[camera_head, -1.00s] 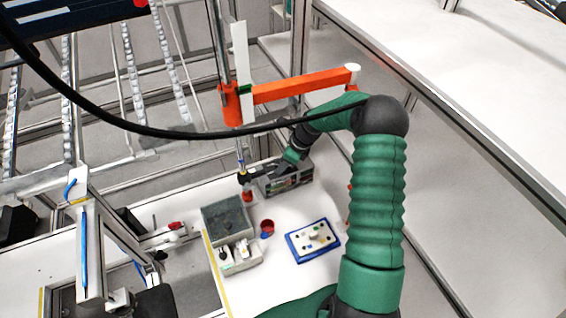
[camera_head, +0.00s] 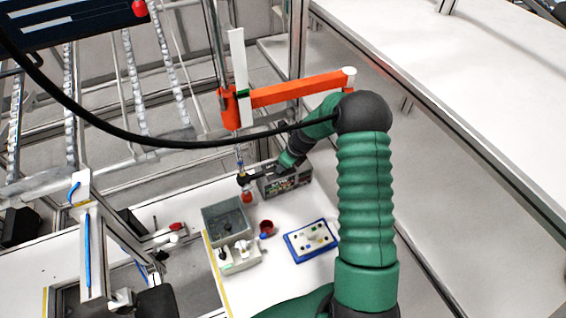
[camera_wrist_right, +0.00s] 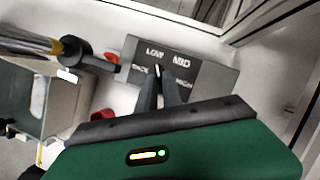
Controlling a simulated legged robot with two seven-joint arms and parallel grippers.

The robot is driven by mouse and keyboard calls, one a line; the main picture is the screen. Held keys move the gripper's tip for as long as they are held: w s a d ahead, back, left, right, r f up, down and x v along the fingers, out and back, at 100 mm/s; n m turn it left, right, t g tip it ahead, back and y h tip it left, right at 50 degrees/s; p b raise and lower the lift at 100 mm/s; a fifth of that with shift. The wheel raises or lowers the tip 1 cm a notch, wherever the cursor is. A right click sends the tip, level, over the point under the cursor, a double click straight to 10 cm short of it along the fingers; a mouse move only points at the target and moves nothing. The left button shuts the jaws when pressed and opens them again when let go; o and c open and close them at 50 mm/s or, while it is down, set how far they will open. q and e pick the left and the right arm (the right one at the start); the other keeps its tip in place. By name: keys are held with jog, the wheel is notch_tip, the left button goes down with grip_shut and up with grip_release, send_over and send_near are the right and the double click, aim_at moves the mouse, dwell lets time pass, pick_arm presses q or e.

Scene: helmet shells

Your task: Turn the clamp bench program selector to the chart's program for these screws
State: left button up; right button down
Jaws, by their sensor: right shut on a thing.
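The program selector box (camera_head: 290,184) is a grey box with a dark label panel, at the back of the white bench. In the right wrist view the selector panel (camera_wrist_right: 205,77) shows LOW and MID at its upper edge; the lower words are partly hidden by my fingers. My right gripper (camera_wrist_right: 159,80) is at the panel's middle, its two dark fingers shut on the selector knob. The knob is mostly hidden; a small white mark (camera_wrist_right: 158,70) shows between the fingertips, just below LOW. My right gripper (camera_head: 275,172) also shows in the head view. My left gripper is not in view.
A hanging screwdriver (camera_head: 241,172) is close left of the box. A grey bin (camera_head: 227,217), a red cup (camera_head: 266,228) and a blue-edged tray (camera_head: 291,249) with small parts stand in front. An orange arm (camera_head: 300,88) and a black cable (camera_head: 150,143) hang above.

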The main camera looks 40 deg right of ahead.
jog(key=shift+a+m+h+p, duration=0.1)
jog(key=shift+m+h+p, duration=0.3)
jog(key=shift+m, duration=0.7)
jog(key=c, duration=1.5)
grip_release()
jog(key=shift+w+f, duration=0.1)
jog(key=v, duration=1.1)
jog(key=shift+r+b, duration=0.35)
